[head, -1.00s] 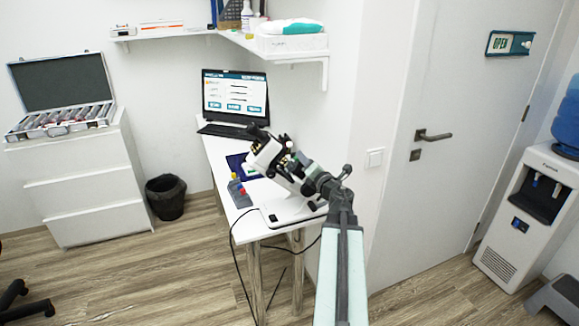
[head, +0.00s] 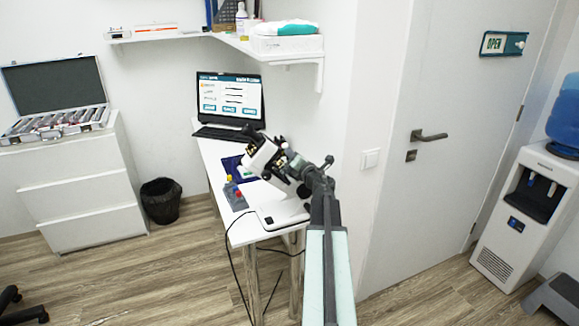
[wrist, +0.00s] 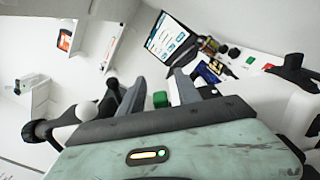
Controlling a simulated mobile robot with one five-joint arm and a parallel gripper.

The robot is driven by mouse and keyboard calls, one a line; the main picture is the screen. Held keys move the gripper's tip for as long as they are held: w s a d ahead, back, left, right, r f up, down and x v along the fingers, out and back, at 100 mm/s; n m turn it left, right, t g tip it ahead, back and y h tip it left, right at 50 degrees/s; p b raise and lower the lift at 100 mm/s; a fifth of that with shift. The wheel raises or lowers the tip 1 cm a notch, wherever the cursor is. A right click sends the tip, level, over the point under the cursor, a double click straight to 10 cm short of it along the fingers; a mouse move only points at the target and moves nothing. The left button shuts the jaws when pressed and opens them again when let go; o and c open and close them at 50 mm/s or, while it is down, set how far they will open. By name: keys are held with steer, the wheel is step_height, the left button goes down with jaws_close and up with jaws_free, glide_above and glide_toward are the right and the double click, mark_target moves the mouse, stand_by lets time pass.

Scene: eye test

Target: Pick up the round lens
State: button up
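I cannot make out a single round lens in either view. An open case (head: 57,95) with a dark lid lining stands on the white drawers at the left of the head view. Several small items lie in rows in it, too small to tell apart. My gripper (wrist: 159,84) shows in the wrist view with its two grey fingers apart. A small green block shows between them, and I cannot tell its distance; nothing looks gripped. In the head view my arm reaches toward the white table, and its end overlaps a white and black instrument (head: 262,157).
The white table (head: 213,152) holds a laptop (head: 229,97) and a grey box with coloured knobs (head: 235,196). White drawers (head: 80,190) and a black bin (head: 161,202) stand left. A door and a water dispenser (head: 524,215) are at the right.

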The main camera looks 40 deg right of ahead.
jaws_close()
steer(key=shift+r, duration=0.1)
